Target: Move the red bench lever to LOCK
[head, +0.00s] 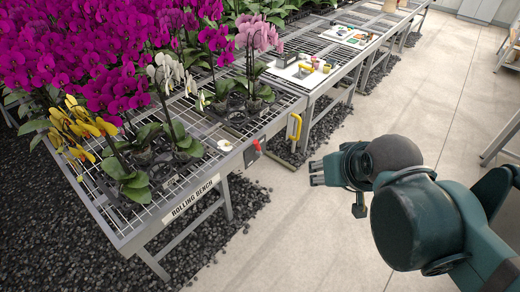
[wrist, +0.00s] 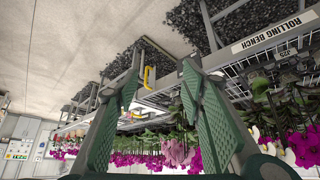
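The red lever (head: 257,145) is small and sits at the front corner of the rolling bench (head: 215,177), beside a grey plate (head: 250,156). No LOCK marking is legible, so I cannot tell the lever's setting. My gripper (head: 316,173) is to the right of the lever and apart from it, over the concrete aisle. In the wrist view my gripper (wrist: 158,72) has its two green-padded fingers spread, with nothing between them. I cannot make out the lever in the wrist view; the right finger covers part of the bench edge.
A yellow handle (head: 295,128) stands at the bench edge just right of the lever. Purple orchids (head: 110,45) and yellow orchids (head: 80,130) crowd the bench. A white tray of small items (head: 300,70) lies farther back. The concrete floor (head: 290,235) is clear.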

